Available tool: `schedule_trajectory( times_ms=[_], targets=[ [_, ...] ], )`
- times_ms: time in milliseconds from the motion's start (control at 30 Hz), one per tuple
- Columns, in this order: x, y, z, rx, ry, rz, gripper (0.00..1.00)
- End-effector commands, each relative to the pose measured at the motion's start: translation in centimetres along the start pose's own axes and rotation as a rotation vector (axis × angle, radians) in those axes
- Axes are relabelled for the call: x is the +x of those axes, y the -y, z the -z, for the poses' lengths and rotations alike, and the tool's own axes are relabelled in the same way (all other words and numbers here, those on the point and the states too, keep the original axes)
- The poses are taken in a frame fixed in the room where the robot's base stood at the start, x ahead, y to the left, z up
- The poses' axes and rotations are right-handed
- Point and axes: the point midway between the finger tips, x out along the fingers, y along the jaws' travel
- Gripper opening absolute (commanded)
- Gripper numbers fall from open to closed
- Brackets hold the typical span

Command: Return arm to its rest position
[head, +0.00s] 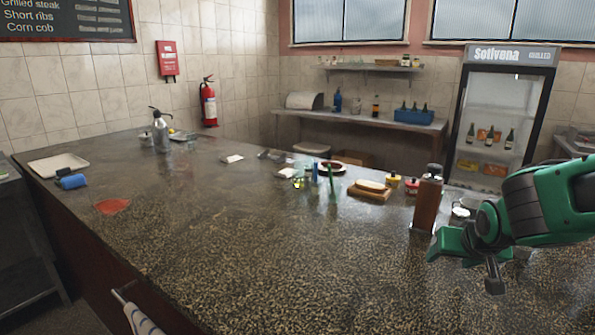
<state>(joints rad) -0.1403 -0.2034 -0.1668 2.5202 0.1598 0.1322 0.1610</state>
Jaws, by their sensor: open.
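My gripper (472,268) is at the right of the head view, at the end of my green and black arm. It is over the right part of the dark speckled counter (250,255). Its jaws are open, and I see nothing between them. Whether the fingers touch the counter cannot be told.
Behind the gripper are a small glass jar (461,212) and a bread board (370,193). Several bottles and small items stand mid-counter. A white tray (58,165) and blue roll (72,181) lie far left. The front middle of the counter is clear.

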Motion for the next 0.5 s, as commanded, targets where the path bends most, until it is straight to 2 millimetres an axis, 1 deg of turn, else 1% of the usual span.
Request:
schedule_trajectory(
  times_ms=[33,100,400,467,500],
  targets=[
    [-1.1,0.5,-0.9,-0.022,0.036,0.017,0.57],
    [-2.5,1.3,-2.3,-0.061,0.091,0.041,0.57],
    [-7.6,3.3,-7.2,-0.213,0.262,0.106,0.57],
    [-8.6,3.5,-8.1,-0.244,0.292,0.116,0.57],
    [-8.7,2.3,-8.6,-0.216,0.317,0.096,0.57]
  ],
)
